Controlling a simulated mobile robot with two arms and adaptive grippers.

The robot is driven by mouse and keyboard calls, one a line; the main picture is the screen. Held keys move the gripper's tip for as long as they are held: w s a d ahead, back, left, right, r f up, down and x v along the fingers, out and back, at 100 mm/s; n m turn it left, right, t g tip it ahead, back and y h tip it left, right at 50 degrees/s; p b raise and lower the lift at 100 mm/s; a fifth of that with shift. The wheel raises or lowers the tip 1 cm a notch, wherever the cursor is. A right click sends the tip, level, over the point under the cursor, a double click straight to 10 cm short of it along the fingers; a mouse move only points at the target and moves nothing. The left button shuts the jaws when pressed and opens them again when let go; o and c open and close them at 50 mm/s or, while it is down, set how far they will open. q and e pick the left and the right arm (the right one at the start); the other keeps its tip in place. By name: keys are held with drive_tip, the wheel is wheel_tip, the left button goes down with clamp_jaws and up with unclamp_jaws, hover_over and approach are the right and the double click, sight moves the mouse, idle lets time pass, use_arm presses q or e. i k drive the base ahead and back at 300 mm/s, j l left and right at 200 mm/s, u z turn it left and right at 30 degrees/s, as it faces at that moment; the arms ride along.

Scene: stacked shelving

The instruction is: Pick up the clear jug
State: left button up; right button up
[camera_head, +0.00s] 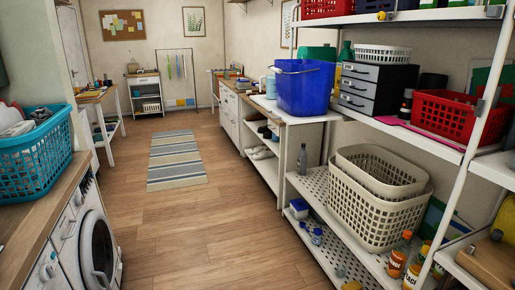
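A small clear, greyish bottle-shaped vessel (302,159) stands upright on the perforated lower shelf, left of the cream baskets. A pale blue jug-like vessel (269,86) stands on the wooden counter behind the blue bucket, which partly hides it. Both are small in the picture, and I cannot tell for certain which one is the clear jug. Neither of my grippers is in view.
Nested cream laundry baskets (375,200) fill much of the lower shelf. A big blue bucket (305,88) stands on the counter end. A turquoise basket (34,153) and a washing machine (97,250) are at left. The wooden floor (205,215) between is clear.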

sight(270, 85)
drive_tip(key=i+u, duration=0.2)
drive_tip(key=i, duration=1.55)
